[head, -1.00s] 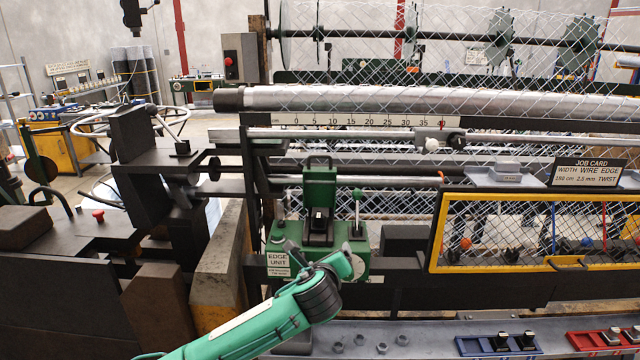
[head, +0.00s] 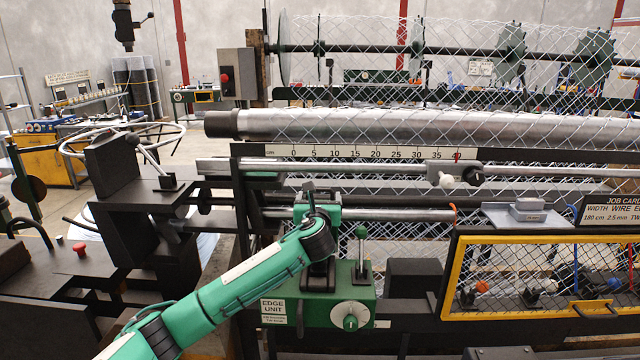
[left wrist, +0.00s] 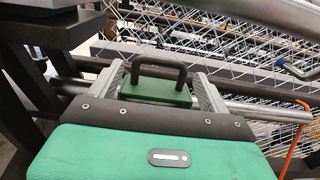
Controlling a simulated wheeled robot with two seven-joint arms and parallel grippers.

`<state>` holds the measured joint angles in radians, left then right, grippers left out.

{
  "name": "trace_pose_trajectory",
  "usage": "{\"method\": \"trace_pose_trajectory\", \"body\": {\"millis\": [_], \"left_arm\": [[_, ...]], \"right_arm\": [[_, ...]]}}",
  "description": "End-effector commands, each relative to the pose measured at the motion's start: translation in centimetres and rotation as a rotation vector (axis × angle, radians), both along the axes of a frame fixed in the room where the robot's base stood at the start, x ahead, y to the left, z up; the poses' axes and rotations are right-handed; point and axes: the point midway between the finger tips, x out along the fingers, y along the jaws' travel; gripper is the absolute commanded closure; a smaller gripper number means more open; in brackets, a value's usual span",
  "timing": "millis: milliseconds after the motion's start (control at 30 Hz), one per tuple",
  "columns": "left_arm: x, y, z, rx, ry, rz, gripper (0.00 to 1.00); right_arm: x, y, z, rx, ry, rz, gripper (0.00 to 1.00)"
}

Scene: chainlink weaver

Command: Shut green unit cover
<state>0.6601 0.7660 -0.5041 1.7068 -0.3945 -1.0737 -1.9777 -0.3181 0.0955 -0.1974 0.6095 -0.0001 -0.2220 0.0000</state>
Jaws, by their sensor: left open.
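The green edge unit (head: 362,292) stands at centre in the head view, with an EDGE UNIT label, a white-faced dial and a green-knobbed lever (head: 361,245). Its green cover (head: 333,212) stands upright, with a dark handle on its top edge, partly hidden by my left arm. In the left wrist view the cover (left wrist: 155,93) and its dark arched handle (left wrist: 158,68) lie between the grey fingers of my left gripper (left wrist: 163,88). The gripper is open, one finger on each side. I cannot tell whether the fingers touch the cover. My right gripper is not in view.
A steel roller (head: 330,125) and a scale bar (head: 375,153) run behind the unit, with wire mesh beyond. A yellow-framed mesh guard (head: 450,275) stands to the right. Dark machine blocks (head: 135,225) stand to the left.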

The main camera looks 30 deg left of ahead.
Motion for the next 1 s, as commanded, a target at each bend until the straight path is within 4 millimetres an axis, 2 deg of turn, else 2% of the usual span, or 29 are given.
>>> {"method": "trace_pose_trajectory", "body": {"millis": [133, 267, 500, 667, 900, 1000], "left_arm": [[2.1, 1.3, 0.3, -0.001, 0.0, 0.002, 0.2], [3.7, 2.3, 0.3, -0.001, 0.0, 0.001, 0.2], [5.5, 3.3, 0.1, -0.002, -0.001, 0.0, 0.2], [5.9, 3.6, 0.0, -0.001, -0.001, 0.0, 0.2], [5.9, 3.6, 0.0, -0.001, -0.001, 0.0, 0.2], [5.9, 3.6, 0.0, -0.001, -0.001, 0.0, 0.38]], "right_arm": [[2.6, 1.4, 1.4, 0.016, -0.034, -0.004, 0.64], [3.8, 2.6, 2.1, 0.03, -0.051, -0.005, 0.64], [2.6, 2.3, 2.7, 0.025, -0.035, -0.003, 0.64], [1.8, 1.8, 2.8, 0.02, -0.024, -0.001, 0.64], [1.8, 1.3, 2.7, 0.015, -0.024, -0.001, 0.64], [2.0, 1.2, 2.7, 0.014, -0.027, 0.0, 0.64]]}}
